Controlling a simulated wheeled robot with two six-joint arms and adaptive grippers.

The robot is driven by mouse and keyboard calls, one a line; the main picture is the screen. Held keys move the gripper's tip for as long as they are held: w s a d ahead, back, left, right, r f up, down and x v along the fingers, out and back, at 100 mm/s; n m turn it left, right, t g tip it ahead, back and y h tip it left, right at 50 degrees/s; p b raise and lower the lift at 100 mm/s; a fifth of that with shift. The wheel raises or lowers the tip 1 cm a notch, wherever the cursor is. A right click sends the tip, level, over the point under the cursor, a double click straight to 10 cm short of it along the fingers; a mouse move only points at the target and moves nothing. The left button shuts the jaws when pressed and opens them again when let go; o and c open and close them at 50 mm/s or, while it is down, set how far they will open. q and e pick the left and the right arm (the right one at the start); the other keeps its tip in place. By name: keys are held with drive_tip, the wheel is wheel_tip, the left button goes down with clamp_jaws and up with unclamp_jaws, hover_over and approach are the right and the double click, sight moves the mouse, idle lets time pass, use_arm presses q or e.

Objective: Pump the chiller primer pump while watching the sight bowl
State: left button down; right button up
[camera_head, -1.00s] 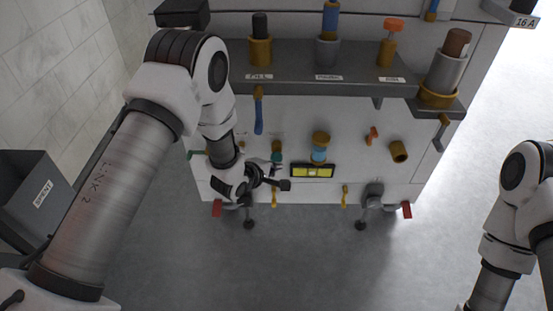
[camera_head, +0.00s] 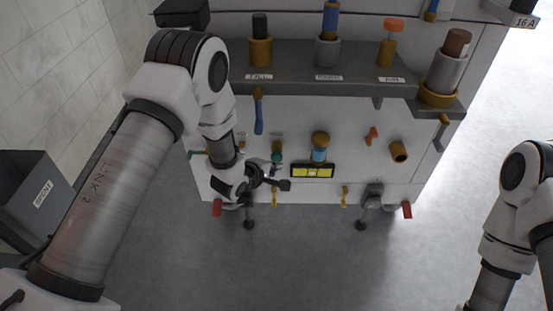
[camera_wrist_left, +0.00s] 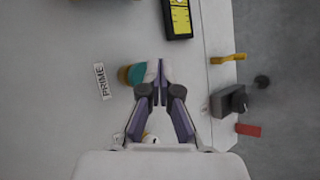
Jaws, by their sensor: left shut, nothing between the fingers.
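The primer pump (camera_wrist_left: 137,73), teal and brass with a pale end, sits by a PRIME label (camera_wrist_left: 104,81) in the left wrist view. In the head view its teal part (camera_head: 277,157) shows just above my left gripper (camera_head: 285,185). The fingers (camera_wrist_left: 161,72) are shut and empty, with the tips at the pump's pale end, partly covering it. I cannot tell whether they touch. The sight bowl (camera_head: 320,154), blue with a brass cap, stands on the panel to the right of the pump. My right gripper is out of view.
A yellow level gauge (camera_head: 313,171) in a black frame sits below the bowl. A grey shelf (camera_head: 300,66) with several cylinders juts out above. The floor in front is clear.

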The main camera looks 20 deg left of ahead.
sight(277, 159)
use_arm(q)
drive_tip(key=shift+w+a, duration=0.1)
drive_tip(key=shift+w, duration=0.3)
drive_tip(key=shift+w+a, duration=0.2)
drive_tip(key=shift+w, duration=0.4)
drive_tip(key=shift+w+a, duration=0.15)
drive_tip(key=shift+w, duration=0.4)
idle(1.0)
drive_tip(key=shift+s+r, duration=0.1)
drive_tip(key=shift+s+d+p, duration=0.1)
drive_tip(key=shift+s+p, duration=0.15)
drive_tip(key=shift+p, duration=0.15)
drive_tip(key=shift+s+d+p, duration=0.2)
drive_tip(key=shift+s+p, duration=0.15)
drive_tip(key=shift+s, duration=0.25)
drive_tip(key=shift+s+d+p, duration=0.15)
drive_tip(key=shift+s+p, duration=0.15)
drive_tip(key=shift+s, duration=0.3)
